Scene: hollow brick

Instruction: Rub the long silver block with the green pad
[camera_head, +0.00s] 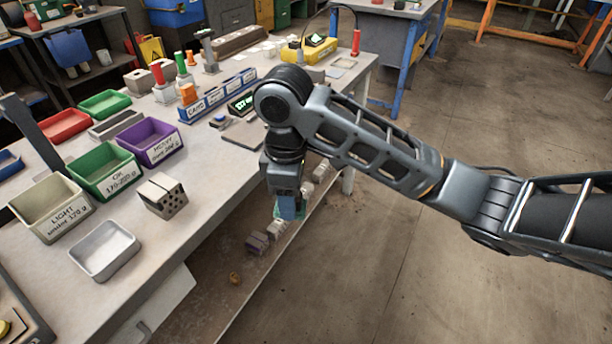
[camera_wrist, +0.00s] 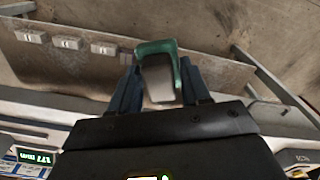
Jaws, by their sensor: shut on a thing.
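My gripper (camera_head: 290,208) hangs beyond the table's right edge, above the lower shelf, pointing down. It is shut on the green pad (camera_wrist: 164,47), which shows in the wrist view as a green rim around a grey body between the fingers. Only a sliver of green shows in the head view.
The table (camera_head: 215,185) carries a purple bin (camera_head: 150,142), a green bin (camera_head: 104,171), a cream bin (camera_head: 50,208), a white tray (camera_head: 105,250) and a holed brick (camera_head: 163,196). Several small blocks (camera_head: 257,243) lie on the lower shelf. Floor to the right is clear.

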